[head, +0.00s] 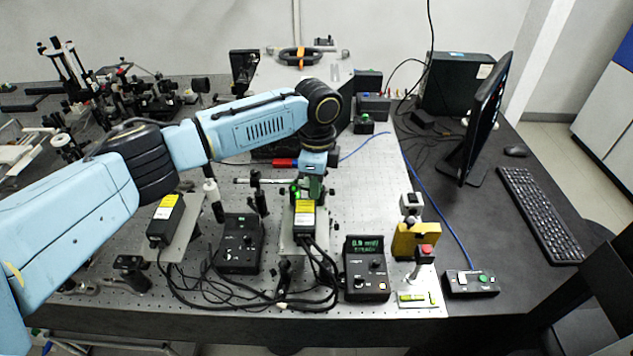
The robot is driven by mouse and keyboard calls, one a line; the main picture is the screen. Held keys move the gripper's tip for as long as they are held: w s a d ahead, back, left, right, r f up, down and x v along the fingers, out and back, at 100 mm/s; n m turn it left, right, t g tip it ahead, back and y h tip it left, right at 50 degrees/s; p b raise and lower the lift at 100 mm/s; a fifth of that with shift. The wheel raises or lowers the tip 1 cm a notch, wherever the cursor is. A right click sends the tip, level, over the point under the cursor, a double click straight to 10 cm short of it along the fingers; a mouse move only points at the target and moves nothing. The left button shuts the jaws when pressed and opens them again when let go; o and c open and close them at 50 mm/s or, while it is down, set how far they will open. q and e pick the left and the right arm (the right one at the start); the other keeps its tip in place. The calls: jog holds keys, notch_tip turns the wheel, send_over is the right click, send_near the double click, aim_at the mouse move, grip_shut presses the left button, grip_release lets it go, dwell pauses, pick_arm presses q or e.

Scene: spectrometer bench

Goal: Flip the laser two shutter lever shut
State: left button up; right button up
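Two black laser boxes with yellow labels stand on the perforated bench, one at the left (165,222) and one near the middle (305,218). I cannot read which is laser two. My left arm reaches across from the left and bends down at the wrist. My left gripper (308,190) is at the far end of the middle laser, where a small green glow shows. Its fingertips are too small and covered to tell open from shut. No shutter lever can be made out there. My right gripper is not in view.
Control boxes stand beside the lasers, one dark (240,243) and one with a lit green display (366,268). Loose black cables lie along the front. A yellow block (416,241) and a red-topped button (425,252) stand at the right. A monitor (487,115) and keyboard (540,213) are further right.

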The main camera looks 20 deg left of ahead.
pick_arm(q)
jog(key=shift+s+a+r+h+p, duration=0.2)
jog(key=shift+a+h+p, duration=0.3)
jog(key=shift+p, duration=0.7)
grip_shut()
jog(key=shift+f+t+h+p, duration=0.1)
jog(key=shift+t+h+p, duration=0.25)
jog(key=shift+h, duration=0.15)
jog(key=o, duration=0.7)
grip_release()
jog(key=r, duration=0.4)
jog(key=a+r+b, duration=0.1)
jog(key=r, duration=0.3)
jog(key=a+r, duration=0.1)
jog(key=r, duration=0.4)
jog(key=shift+s+a+b, duration=0.1)
jog(key=shift+a+b, duration=0.15)
jog(key=shift+b, duration=0.1)
